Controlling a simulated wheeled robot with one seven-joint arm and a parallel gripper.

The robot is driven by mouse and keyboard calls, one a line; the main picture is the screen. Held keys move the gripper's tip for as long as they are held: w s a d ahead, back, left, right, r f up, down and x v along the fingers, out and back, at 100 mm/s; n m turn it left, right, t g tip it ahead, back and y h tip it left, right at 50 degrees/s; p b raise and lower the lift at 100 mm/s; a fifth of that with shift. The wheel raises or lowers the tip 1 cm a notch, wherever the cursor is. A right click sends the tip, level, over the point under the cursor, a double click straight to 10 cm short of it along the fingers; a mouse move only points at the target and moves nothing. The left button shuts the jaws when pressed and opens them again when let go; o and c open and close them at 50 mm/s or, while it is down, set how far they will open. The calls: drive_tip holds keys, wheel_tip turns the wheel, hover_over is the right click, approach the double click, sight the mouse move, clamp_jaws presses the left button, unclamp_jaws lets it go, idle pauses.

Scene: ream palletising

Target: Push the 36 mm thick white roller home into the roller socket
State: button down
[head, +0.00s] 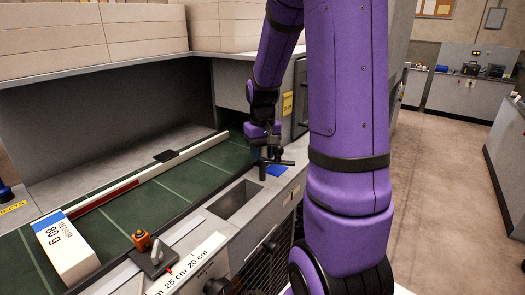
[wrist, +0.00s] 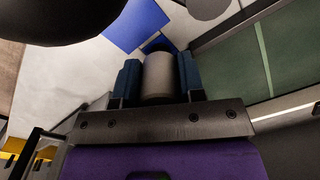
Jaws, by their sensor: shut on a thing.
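My gripper (wrist: 158,85) is shut on a pale grey-white roller (wrist: 158,76), which sits between its two blue fingers in the wrist view. In the head view my gripper (head: 268,160) is over the counter at the far end, and the roller cannot be made out there. A blue patch (head: 277,171) lies on the counter beside the gripper; blue areas (wrist: 134,24) also show just beyond the roller in the wrist view. I cannot make out the roller socket for certain, nor whether the roller touches it.
A green mat (head: 180,190) runs left of the counter, with a white ream (head: 66,247) on it. A rectangular opening (head: 237,199) is in the counter. Nearer are an orange item (head: 141,240) on a dark plate and a ruler (head: 195,263). Floor at right is clear.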

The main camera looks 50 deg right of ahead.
drive_tip(key=shift+f, duration=1)
drive_tip(key=c, duration=0.6)
unclamp_jaws()
drive_tip(key=shift+c, duration=0.2)
wheel_tip(320, 180, up, 11)
drive_tip(key=shift+s+d+f, duration=0.1)
